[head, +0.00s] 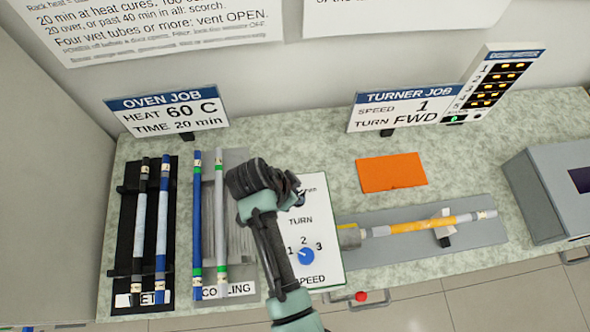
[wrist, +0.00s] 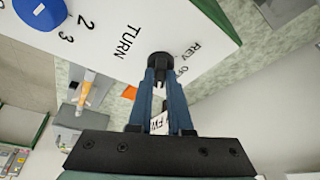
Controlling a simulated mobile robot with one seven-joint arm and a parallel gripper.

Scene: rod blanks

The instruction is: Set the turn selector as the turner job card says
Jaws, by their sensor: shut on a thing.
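The turner job card (head: 405,108) reads SPEED 1, TURN FWD. The white control panel (head: 332,262) carries the turn selector above a blue speed dial (head: 306,257). My gripper (head: 293,192) is over the panel's upper part and hides most of the selector in the head view. In the wrist view my gripper (wrist: 160,82) is shut on the black turn selector knob (wrist: 159,59). REV and OFF are printed beside the knob. I cannot tell where its pointer stands. The speed dial (wrist: 42,14) is at the wrist view's upper left.
Right of the panel, the turner holds an orange-yellow rod (head: 415,224). An orange mat (head: 391,173) lies behind it. At left are a black wet rack (head: 125,230) and a grey cooling rack (head: 240,235), both with rods. A grey box (head: 545,195) stands at right.

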